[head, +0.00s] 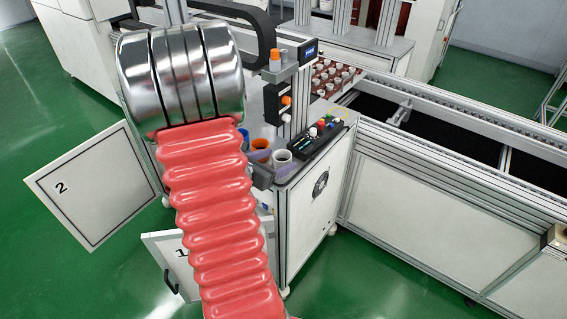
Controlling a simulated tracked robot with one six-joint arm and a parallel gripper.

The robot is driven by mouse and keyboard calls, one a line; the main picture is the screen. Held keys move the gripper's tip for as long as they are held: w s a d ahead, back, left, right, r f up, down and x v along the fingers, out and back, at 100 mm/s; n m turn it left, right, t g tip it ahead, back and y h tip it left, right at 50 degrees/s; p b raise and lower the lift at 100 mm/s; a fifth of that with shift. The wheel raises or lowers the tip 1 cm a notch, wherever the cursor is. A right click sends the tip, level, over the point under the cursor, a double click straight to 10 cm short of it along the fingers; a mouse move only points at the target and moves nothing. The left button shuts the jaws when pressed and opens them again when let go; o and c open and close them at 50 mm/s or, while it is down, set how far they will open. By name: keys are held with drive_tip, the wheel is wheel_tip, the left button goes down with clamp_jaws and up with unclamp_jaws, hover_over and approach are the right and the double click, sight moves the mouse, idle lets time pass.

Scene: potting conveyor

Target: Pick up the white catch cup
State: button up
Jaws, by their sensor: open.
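A white cup (281,158) with a grey inside stands near the front edge of the cabinet top (291,175), just right of my red arm sleeve. An orange cup (261,144) stands close behind it, to the left. My arm, with its red ribbed sleeve and shiny metal joint, fills the left middle of the view and hides part of the cabinet top. I cannot make out my gripper's fingers. A dark block (263,178) shows at the sleeve's right side beside the white cup; I cannot tell what it belongs to.
A black control panel (318,140) with coloured buttons lies right of the cups. An upright post (302,90) with orange-tipped devices stands behind them. Cabinet doors marked 2 (95,187) and 1 (168,250) stand open. A conveyor (440,165) runs along the right.

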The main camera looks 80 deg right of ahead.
sight(288, 156)
drive_tip(key=shift+x, duration=1.55)
drive_tip(key=shift+f, duration=0.1)
drive_tip(key=c, duration=1.1)
wheel_tip(288, 156, up, 10)
drive_tip(key=shift+r, duration=0.1)
